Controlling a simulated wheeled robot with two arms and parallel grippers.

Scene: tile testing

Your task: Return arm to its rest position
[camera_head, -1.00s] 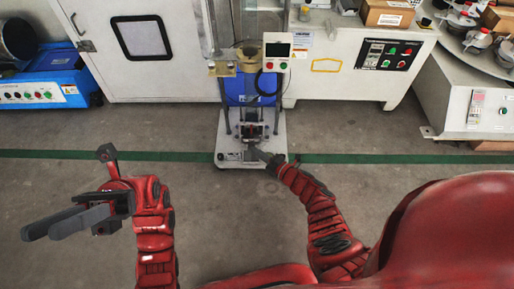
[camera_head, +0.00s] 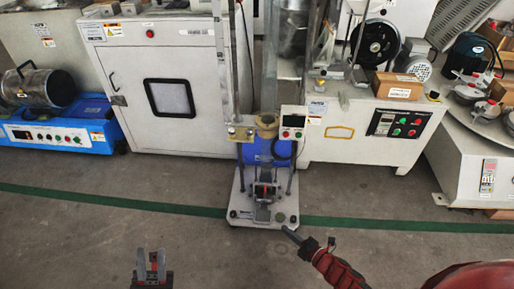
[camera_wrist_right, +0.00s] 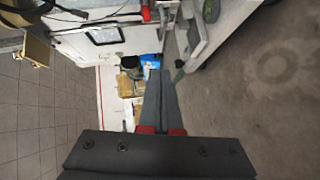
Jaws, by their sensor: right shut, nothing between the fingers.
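My right arm (camera_head: 338,268) comes in from the lower right in the head view. Its gripper (camera_head: 290,233) is beside the front right corner of the white base of the testing machine (camera_head: 235,213); whether it touches cannot be told. In the right wrist view the dark fingers (camera_wrist_right: 158,75) lie together, shut, with nothing between them. My left gripper (camera_head: 151,254) is at the bottom left in the head view, low over the bare floor. Its two grey fingers point up with a gap between them, empty. The rest of the left arm is out of view.
A white cabinet with a window (camera_head: 205,65) stands behind, left of the testing machine. A blue machine (camera_head: 60,142) is at the far left. A white bench with buttons (camera_head: 340,148) and a round machine (camera_head: 455,175) are at the right. The grey floor in front is clear.

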